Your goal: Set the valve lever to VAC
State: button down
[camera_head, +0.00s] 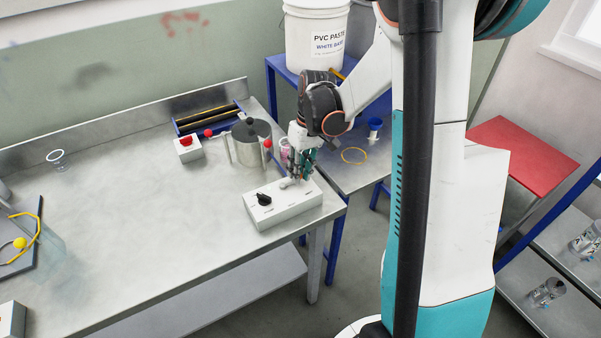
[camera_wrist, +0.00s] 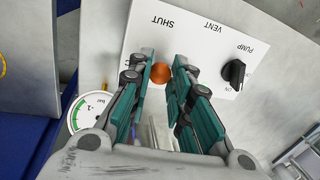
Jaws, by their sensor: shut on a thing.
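The white control box (camera_head: 290,212) stands at the front right corner of the metal table, and its panel (camera_wrist: 205,65) fills the upper wrist view. The panel reads SHUT, VENT and PUMP, upside down; a label by the left finger is mostly hidden. The valve lever shows as an orange-brown round end (camera_wrist: 161,73) between my fingertips; its shaft is hidden. My gripper (camera_wrist: 166,60) is shut on the lever, pointing down at the panel; it also shows over the box in the head view (camera_head: 291,180). The lever's exact setting cannot be read.
A black pump knob (camera_wrist: 234,73) sits beside the lever on the panel. A round gauge (camera_wrist: 90,111) is close to my gripper. A metal pot (camera_head: 248,145) and a small box with a red button (camera_head: 187,147) stand behind. The table's middle is clear.

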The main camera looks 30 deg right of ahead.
jog(key=shift+w+n, duration=0.35)
jog(key=shift+n, duration=0.25)
jog(key=c, duration=1.4)
grip_release()
jog(key=shift+c, duration=0.2)
notch_tip(320, 180, up, 12)
jog(key=d, duration=0.2)
jog(key=shift+w+d, duration=0.15)
jog(key=shift+w, duration=0.1)
jog(key=shift+f, duration=0.1)
